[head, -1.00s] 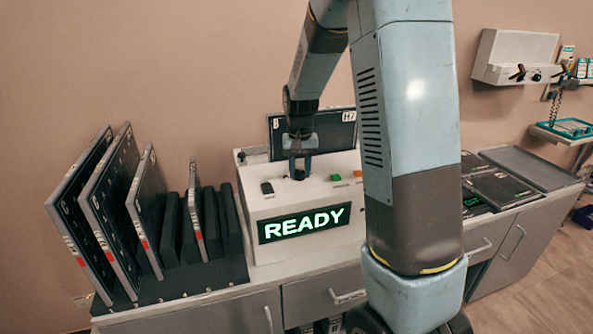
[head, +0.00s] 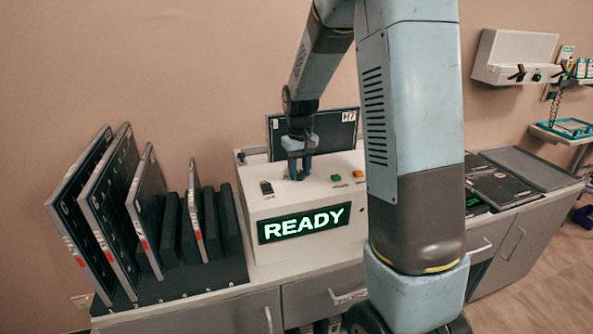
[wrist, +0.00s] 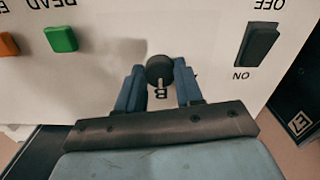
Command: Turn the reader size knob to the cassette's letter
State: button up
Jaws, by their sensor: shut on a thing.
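The reader (head: 262,205) is a pale box on the counter, with a lit READY display (head: 304,223) on its front. A dark cassette (head: 338,132) stands upright at its back, with an H7 label at its upper right and a small label at its left that is too small to read now. My gripper (head: 299,174) points down onto the reader's top. In the wrist view, the round dark size knob (wrist: 160,68) sits between the two blue fingers, which are shut on it. Its pale pointer line points toward a printed letter B. Other letters around the knob are hidden.
A black ON/OFF rocker switch (wrist: 258,45) and a green READ button (wrist: 61,38) flank the knob, with an orange button (wrist: 8,44) farther out. A rack (head: 180,285) of upright cassettes stands left. Flat panels (head: 500,187) lie on the right counter.

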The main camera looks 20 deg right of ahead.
aim_at(299, 172)
jog(key=shift+w+r, duration=0.1)
jog(key=shift+w, duration=0.05)
jog(key=o, duration=1)
jog(key=shift+o, duration=0.2)
notch_tip(299, 172, up, 14)
jog(key=shift+f, duration=0.2)
jog(key=s+r+m+t, duration=0.1)
jog(key=s+r+t, duration=0.1)
jog(key=s, duration=1.2)
jog(key=s+r+t, duration=0.3)
jog(key=s, duration=1.1)
jog(key=shift+s+a+r+m+t, duration=0.15)
jog(key=shift+s+a+m+t, duration=0.15)
jog(key=shift+a+m, duration=0.15)
